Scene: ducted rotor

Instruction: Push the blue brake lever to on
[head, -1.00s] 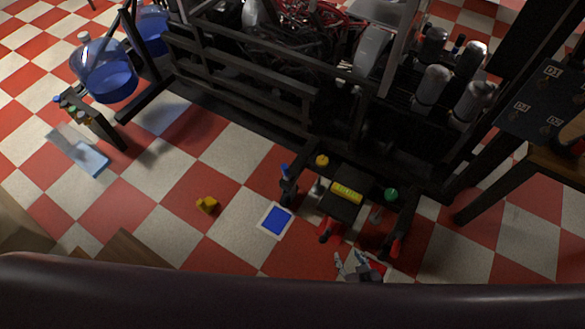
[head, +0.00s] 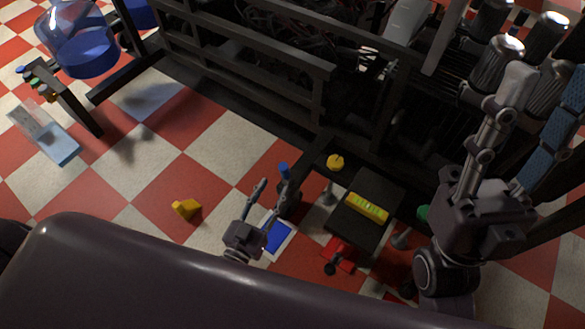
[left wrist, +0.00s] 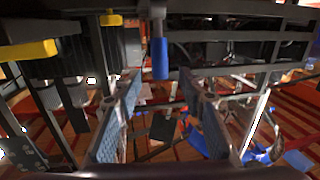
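The blue brake lever (head: 283,169) is a dark post with a blue grip, standing roughly upright at the left end of the lever stand. In the left wrist view its blue grip (left wrist: 160,58) hangs ahead, just beyond the gap between my fingertips. My left gripper (head: 268,201) is open beside the lever, on its near left side; contact cannot be told. In the left wrist view the same gripper (left wrist: 158,80) shows its fingers apart with nothing held. My right gripper (head: 548,82) is large at the right, its fingers apart and empty.
A yellow knob (head: 335,162), a yellow-labelled black box (head: 367,207), a green knob (head: 423,213) and red parts (head: 339,250) crowd right of the lever. A blue square with a white border (head: 279,238) lies below. A yellow block (head: 186,208) sits on open checkered floor.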

